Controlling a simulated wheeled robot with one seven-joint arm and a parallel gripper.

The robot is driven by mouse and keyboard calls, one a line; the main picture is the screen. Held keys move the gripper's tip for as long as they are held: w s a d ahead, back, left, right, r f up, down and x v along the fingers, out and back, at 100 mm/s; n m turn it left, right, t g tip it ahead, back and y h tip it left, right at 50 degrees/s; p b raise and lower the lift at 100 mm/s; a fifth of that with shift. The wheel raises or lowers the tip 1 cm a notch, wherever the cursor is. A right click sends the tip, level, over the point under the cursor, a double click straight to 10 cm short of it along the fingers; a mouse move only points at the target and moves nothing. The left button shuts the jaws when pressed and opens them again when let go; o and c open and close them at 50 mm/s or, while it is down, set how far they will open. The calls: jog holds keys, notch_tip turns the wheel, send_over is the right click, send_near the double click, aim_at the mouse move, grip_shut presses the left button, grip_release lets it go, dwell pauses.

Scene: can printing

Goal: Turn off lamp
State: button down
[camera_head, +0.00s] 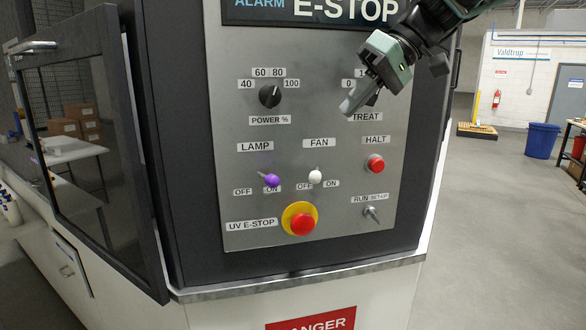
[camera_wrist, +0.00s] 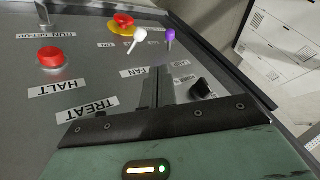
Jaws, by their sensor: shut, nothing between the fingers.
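The lamp switch is a small toggle with a purple tip (camera_head: 271,180) under the LAMP label on the grey control panel (camera_head: 235,125). Its tip leans right and partly covers the ON label. In the wrist view the purple tip (camera_wrist: 170,38) shows beyond my fingers, upper middle. My gripper (camera_head: 352,104) is shut and empty, in front of the upper right of the panel, near the TREAT label. It is above and to the right of the lamp switch, well apart from it. The wrist view shows both fingers together (camera_wrist: 158,90).
The white-tipped fan toggle (camera_head: 315,176) is right of the lamp switch. The red UV E-stop button (camera_head: 302,223) with yellow collar is below. A red HALT button (camera_head: 375,164), a RUN/SETUP switch (camera_head: 371,212) and a black power knob (camera_head: 269,96) also stick out. An open door (camera_head: 120,150) stands left.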

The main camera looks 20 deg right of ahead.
jog(key=p, duration=0.4)
send_near(292, 171)
jog(key=a+f, duration=0.2)
jog(key=s+a+f, duration=0.1)
jog(key=a+f, duration=0.3)
jog(key=a, duration=0.1)
jog(key=shift+s+a, duration=0.1)
jog(key=shift+s, duration=0.2)
